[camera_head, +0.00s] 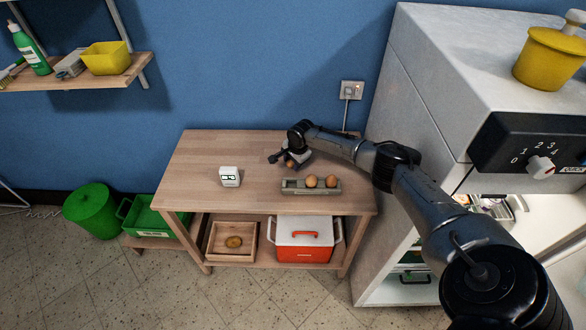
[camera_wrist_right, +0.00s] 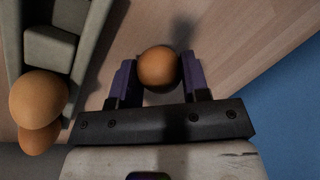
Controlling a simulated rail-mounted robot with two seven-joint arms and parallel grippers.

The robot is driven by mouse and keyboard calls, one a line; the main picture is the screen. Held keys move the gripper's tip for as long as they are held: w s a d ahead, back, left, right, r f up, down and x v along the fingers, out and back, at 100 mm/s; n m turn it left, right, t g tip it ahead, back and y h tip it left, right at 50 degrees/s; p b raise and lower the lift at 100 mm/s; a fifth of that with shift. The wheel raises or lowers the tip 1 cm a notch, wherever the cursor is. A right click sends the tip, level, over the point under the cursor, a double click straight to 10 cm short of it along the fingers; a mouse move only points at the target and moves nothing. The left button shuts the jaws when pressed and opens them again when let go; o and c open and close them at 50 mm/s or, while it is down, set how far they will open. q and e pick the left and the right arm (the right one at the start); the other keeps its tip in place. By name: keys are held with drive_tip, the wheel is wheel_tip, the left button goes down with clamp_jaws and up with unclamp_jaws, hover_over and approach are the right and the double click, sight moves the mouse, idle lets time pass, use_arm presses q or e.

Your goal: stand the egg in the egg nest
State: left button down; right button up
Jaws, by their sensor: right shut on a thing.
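My right gripper (camera_head: 287,163) is over the wooden table behind the egg nest. In the right wrist view its purple fingers (camera_wrist_right: 159,76) are shut on a brown egg (camera_wrist_right: 158,67), one finger on each side. The held egg also shows below the gripper in the head view (camera_head: 290,164). The egg nest (camera_head: 293,186) is a grey tray near the front of the table. Two brown eggs (camera_head: 311,181) (camera_head: 331,181) stand in its right part, and its left part looks empty. In the right wrist view the nest (camera_wrist_right: 89,80) is at the left. My left gripper is not in view.
The wooden table (camera_head: 200,160) has free room at its left and back. A small white box-like device (camera_head: 229,176) stands left of the nest. A grey-white cabinet (camera_head: 395,85) rises close to the table's right side. The blue wall is behind.

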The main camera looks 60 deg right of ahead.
drive_tip(key=shift+f, duration=0.85)
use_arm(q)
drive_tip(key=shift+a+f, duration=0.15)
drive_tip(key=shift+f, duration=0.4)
use_arm(e)
drive_tip(key=o, duration=1)
drive_tip(key=shift+f, duration=0.1)
